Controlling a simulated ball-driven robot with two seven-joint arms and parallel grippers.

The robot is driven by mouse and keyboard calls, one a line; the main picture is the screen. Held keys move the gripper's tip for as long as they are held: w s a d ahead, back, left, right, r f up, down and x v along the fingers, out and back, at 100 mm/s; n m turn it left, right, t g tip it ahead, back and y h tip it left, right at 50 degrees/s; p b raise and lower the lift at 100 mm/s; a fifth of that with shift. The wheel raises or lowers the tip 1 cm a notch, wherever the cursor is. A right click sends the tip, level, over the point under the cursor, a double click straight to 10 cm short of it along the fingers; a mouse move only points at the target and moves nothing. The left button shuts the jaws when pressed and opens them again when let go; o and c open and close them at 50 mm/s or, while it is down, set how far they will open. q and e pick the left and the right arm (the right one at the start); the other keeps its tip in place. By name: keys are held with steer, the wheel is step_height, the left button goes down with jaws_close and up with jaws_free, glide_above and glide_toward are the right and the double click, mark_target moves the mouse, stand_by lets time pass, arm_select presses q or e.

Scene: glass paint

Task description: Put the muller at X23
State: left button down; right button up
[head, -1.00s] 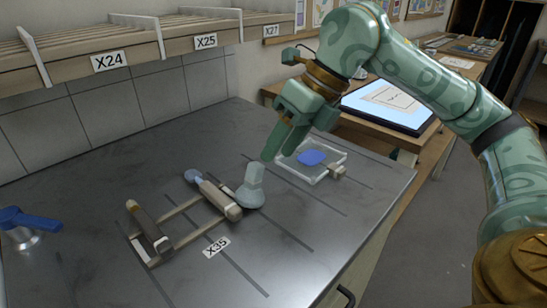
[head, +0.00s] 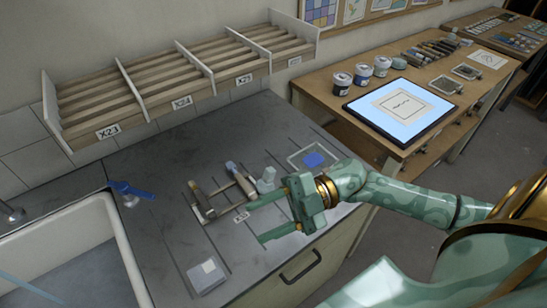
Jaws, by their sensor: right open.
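The muller (head: 267,180) is a pale grey-blue piece with a narrow grip and a wider foot. It stands on the dark counter, just right of a rack of handled tools (head: 226,190). The label X23 (head: 108,132) is on the leftmost compartment of the slatted wall shelf (head: 92,105), whose visible slats are bare. My right gripper (head: 256,222) is open and empty, in front of the muller and apart from it, its fingers pointing left over the counter's front part. My left gripper is out of view.
A glass slab with blue paint (head: 314,160) lies right of the muller. A pale block (head: 206,275) sits near the front. A wooden table (head: 400,140) holds jars and a lit panel.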

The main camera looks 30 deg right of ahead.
steer(key=d+r+m+t+p, duration=0.2)
steer(key=m+t+p, duration=0.1)
steer(key=m+t, duration=0.4)
steer(key=m+t+h, duration=0.4)
steer(key=m+h, duration=1)
steer(key=m, duration=0.6)
glide_toward(265, 173)
steer(key=shift+t, duration=0.3)
steer(key=w+f, duration=0.2)
steer(key=w+a+f+b, duration=0.1)
steer(key=w, duration=0.1)
steer(key=shift+w+f, duration=0.3)
steer(key=shift+f, duration=0.1)
steer(key=b+x, duration=0.1)
steer(key=x, duration=0.5)
steer(key=shift+w+d+r, duration=0.1)
steer(key=shift+d, duration=0.05)
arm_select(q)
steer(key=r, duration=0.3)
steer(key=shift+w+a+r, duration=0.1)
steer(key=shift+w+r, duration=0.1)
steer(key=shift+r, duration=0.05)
arm_select(e)
steer(key=shift+r, duration=0.1)
steer(key=shift+c, duration=0.4)
jaws_close()
